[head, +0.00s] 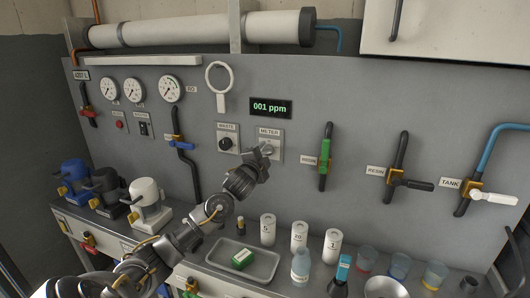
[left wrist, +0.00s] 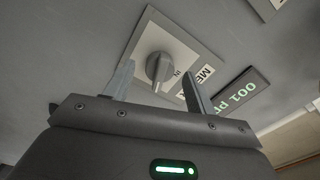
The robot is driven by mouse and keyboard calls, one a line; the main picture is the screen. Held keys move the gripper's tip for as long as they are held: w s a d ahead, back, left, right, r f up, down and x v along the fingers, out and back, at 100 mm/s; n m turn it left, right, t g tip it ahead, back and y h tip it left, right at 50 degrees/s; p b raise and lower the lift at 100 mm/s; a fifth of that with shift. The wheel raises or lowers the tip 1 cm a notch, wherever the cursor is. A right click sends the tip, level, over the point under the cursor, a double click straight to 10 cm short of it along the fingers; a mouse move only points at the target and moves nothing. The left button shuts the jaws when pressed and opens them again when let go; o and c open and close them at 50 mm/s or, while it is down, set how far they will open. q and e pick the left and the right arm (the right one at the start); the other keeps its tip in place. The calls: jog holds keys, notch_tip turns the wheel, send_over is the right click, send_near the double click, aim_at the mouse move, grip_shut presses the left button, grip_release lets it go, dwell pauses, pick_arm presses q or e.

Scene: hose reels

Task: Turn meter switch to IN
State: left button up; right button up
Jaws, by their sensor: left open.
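The meter switch (left wrist: 158,67) is a grey round knob with a raised grip bar on a pale plate labelled METER (left wrist: 187,84). In the head view the METER plate (head: 276,146) is on the grey panel, and my left gripper partly covers the knob. My left gripper (head: 265,151) is open in front of the plate. In the left wrist view its fingers (left wrist: 160,88) stand on either side of the knob, with a gap on both sides. Small lettering shows beside the knob. A display (head: 271,108) above the plate reads 001 ppm.
The WASTE switch (head: 226,144) is just left of the METER plate. A green-handled valve (head: 325,158) is to the right, and a ring on a holder (head: 220,82) hangs above. Below are white canisters (head: 299,235), a tray (head: 226,262), bottles and cups on the counter.

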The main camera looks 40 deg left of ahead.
pick_arm(q)
jog(key=shift+w+a, duration=0.15)
jog(key=shift+w, duration=0.3)
jog(key=c, duration=1)
